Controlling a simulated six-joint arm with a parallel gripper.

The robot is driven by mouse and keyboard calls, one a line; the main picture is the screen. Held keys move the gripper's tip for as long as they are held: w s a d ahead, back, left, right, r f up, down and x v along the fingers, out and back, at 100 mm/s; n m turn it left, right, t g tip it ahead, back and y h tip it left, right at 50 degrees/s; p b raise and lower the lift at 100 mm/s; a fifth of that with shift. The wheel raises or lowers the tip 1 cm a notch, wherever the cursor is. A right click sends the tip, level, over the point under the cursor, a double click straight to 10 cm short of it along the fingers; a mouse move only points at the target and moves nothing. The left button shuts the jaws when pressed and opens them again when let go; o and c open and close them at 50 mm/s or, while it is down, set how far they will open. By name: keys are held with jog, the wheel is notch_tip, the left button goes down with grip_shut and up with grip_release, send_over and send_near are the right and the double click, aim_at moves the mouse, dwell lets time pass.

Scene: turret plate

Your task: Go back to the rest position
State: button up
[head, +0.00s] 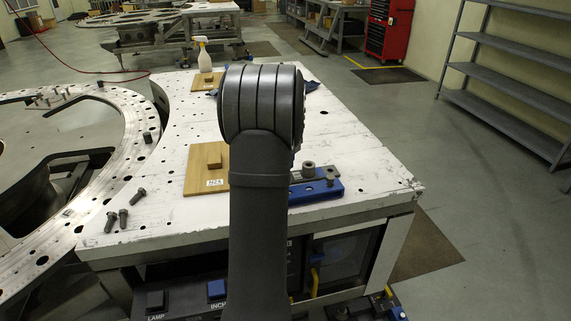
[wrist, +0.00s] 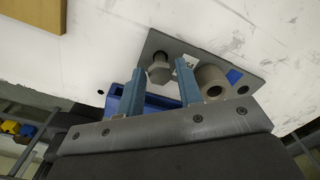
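My gripper (wrist: 160,70) shows in the wrist view with its two blue-grey fingers apart and nothing gripped between them. Beyond the fingertips, a grey hex-headed bolt (wrist: 160,74) stands on a grey plate (wrist: 222,57). A grey round collar (wrist: 211,79) stands on the same plate to the right of the bolt. In the head view my arm fills the middle and hides my gripper.
A white table (head: 345,135) carries wooden boards (head: 199,182), a blue fixture (head: 329,187), a spray bottle (head: 203,56) and loose bolts (head: 123,219). A large metal ring (head: 95,190) lies at the left. Shelves (head: 515,80) stand at the right.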

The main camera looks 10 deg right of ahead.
jog(key=n, duration=0.7)
jog(key=shift+r, duration=0.1)
jog(key=n, duration=0.5)
grip_shut()
jog(key=m, duration=0.7)
jog(key=shift+c, duration=1.1)
grip_release()
jog(key=shift+m, duration=0.6)
jog(key=o, duration=0.8)
